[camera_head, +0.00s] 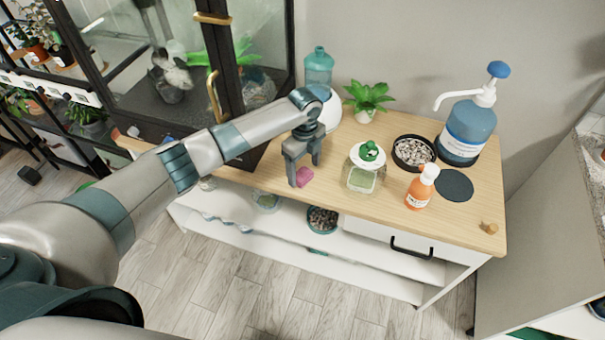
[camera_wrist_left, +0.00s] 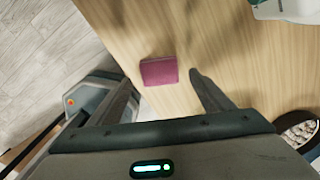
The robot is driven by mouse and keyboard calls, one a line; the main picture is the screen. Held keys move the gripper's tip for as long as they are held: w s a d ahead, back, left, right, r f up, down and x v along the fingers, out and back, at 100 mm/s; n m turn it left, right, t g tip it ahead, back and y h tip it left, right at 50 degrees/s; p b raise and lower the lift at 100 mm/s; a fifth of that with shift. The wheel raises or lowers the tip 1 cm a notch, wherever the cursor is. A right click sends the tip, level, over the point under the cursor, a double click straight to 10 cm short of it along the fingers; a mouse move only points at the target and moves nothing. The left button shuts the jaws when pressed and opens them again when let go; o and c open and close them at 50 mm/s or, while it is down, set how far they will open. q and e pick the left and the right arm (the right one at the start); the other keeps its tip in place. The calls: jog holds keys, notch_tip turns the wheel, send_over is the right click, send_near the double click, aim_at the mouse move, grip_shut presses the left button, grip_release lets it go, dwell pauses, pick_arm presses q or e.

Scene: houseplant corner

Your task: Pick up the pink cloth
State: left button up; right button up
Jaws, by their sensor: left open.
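The pink cloth (camera_head: 304,177) is a small folded block on the wooden table top (camera_head: 392,226), near its front edge. In the left wrist view the cloth (camera_wrist_left: 159,71) lies flat on the wood, ahead of the fingers and between their lines. My left gripper (camera_head: 304,171) is open and points down just above the cloth, with one finger on each side in the head view. It also shows in the left wrist view (camera_wrist_left: 163,82), with nothing between its fingers. My right gripper is in neither view.
A glass jar with a green knob (camera_head: 362,178) stands right of the cloth. An orange bottle (camera_head: 420,190), a pebble bowl (camera_head: 429,166), a blue pump bottle (camera_head: 468,132) and a dark round mat (camera_head: 455,186) are farther right. A glass cabinet (camera_head: 272,40) stands behind my left arm.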

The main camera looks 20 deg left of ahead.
pick_arm(q)
jog(key=shift+f, duration=0.85)
jog(key=c, duration=1.1)
jog(key=shift+r, duration=0.15)
jog(key=shift+r+b, duration=0.3)
jog(key=shift+r, duration=0.2)
notch_tip(320, 180, up, 2)
jog(key=shift+w+r+b, duration=0.1)
jog(key=shift+r+b, duration=0.15)
jog(key=shift+b, duration=0.3)
jog(key=s+d+r+b, duration=0.1)
jog(key=s+d+r, duration=0.1)
jog(key=s, duration=0.3)
jog(key=s+d+r+b, duration=0.1)
jog(key=s+d+r, duration=0.2)
jog(key=s+r, duration=0.2)
jog(key=shift+s+r, duration=0.15)
jog(key=shift+s, duration=0.25)
